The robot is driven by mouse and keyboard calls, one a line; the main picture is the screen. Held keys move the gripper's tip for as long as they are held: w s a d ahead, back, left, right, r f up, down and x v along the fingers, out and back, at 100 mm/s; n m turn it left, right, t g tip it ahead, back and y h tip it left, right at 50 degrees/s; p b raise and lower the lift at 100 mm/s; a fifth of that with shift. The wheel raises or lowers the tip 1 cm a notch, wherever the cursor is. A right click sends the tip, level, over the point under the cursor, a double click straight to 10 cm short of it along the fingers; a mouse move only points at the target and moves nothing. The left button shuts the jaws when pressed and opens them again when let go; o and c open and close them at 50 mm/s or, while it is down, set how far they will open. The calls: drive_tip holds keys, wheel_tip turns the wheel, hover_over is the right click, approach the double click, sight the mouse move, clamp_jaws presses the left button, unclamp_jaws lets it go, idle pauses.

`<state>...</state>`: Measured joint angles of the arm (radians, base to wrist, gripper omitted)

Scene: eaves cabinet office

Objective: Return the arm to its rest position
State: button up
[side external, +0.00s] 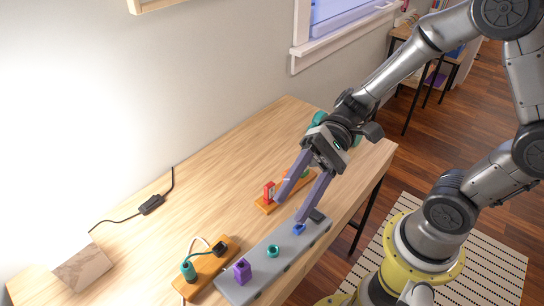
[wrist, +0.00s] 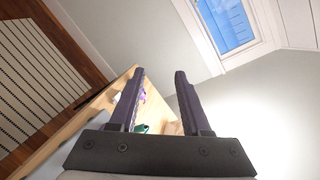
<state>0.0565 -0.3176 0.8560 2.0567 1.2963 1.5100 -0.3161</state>
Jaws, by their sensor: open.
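My gripper (side external: 288,208) is open, with its two purple-grey fingers spread and pointing down and left above the wooden table (side external: 210,190). In the side external view it is near the far end of a grey strip (side external: 262,270), and one fingertip overlaps a small blue piece (side external: 298,229) on it; I cannot tell the height between them. In the wrist view the fingers (wrist: 158,72) stand apart with nothing between their tips. That view looks toward the wall and window, with the table edge behind the fingers.
The grey strip also bears a purple block (side external: 242,271) and a green ring (side external: 273,251). An orange board (side external: 212,268) holds plugs. Another orange board (side external: 266,207) with a red piece (side external: 268,191) lies behind the fingers. A black cable adapter (side external: 151,205) lies left. A window (side external: 340,22) is behind.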

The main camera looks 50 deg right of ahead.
drive_tip(key=s+d+r+n+t+h, duration=0.1)
drive_tip(key=s+d+n+t+h, duration=0.1)
drive_tip(key=s+d+n+h, duration=0.55)
drive_tip(key=w+d+r+t+h, duration=0.1)
drive_tip(key=w+d+t+h, duration=0.2)
drive_tip(key=d+t+h, duration=0.2)
drive_tip(key=d+m+h, duration=0.1)
drive_tip(key=d+h, duration=0.2)
drive_tip(key=d, duration=0.4)
drive_tip(key=shift+w+d+r+t, duration=0.2)
drive_tip(key=shift+d+r+t, duration=0.1)
drive_tip(key=shift+r+t, duration=0.1)
